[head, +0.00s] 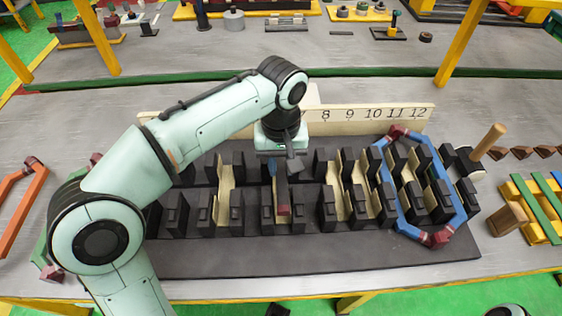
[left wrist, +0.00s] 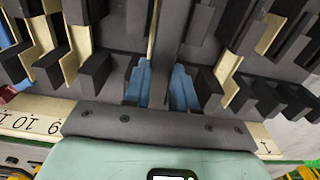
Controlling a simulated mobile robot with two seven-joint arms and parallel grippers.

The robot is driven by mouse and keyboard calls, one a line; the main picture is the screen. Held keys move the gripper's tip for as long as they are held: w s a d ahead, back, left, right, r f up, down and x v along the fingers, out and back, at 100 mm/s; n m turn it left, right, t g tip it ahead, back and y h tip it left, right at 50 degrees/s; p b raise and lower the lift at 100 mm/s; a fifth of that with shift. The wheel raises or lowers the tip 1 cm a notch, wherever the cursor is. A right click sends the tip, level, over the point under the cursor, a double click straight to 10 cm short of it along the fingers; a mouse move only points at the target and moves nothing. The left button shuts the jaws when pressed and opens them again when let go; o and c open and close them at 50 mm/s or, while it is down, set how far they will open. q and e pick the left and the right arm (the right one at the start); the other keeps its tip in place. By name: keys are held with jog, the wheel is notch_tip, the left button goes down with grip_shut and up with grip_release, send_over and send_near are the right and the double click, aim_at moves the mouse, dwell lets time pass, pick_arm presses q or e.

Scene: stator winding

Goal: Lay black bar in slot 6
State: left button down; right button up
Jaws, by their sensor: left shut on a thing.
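My left gripper (head: 283,163) reaches down over the middle of the dark slotted stator block (head: 320,258). Its blue fingertips (left wrist: 160,85) are shut on the black bar (left wrist: 161,40), which runs between rows of black teeth in the left wrist view. In the head view the bar (head: 283,190) lies lengthwise along the slot direction, left of the line of number 8. The numbers left of 8 on the cream board (head: 360,128) are hidden by my arm, so I cannot read this slot's number. How deep the bar sits is unclear. My right gripper is out of view.
A blue coil with dark red ends (head: 463,212) loops around teeth at the right of the block. Several slots hold cream liners (head: 225,183). A wooden handle (head: 488,141) stands right of the block. An orange coil part (head: 24,215) lies far left.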

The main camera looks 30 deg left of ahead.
aim_at(281, 177)
pick_arm(q)
jog(key=shift+f, duration=0.2)
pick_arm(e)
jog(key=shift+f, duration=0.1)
pick_arm(q)
jog(key=shift+f+b, duration=1.55)
jog(key=shift+f, duration=0.65)
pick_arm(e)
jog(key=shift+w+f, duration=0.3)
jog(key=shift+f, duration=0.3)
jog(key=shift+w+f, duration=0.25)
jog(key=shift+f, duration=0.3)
pick_arm(q)
jog(key=shift+f+b, duration=0.65)
jog(key=shift+f, duration=0.45)
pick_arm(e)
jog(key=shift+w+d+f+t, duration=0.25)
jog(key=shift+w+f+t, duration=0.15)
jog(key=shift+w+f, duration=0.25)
pick_arm(q)
jog(key=shift+f, duration=0.2)
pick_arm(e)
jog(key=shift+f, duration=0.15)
pick_arm(q)
jog(key=c, duration=0.8)
grip_release()
jog(key=shift+r, duration=0.2)
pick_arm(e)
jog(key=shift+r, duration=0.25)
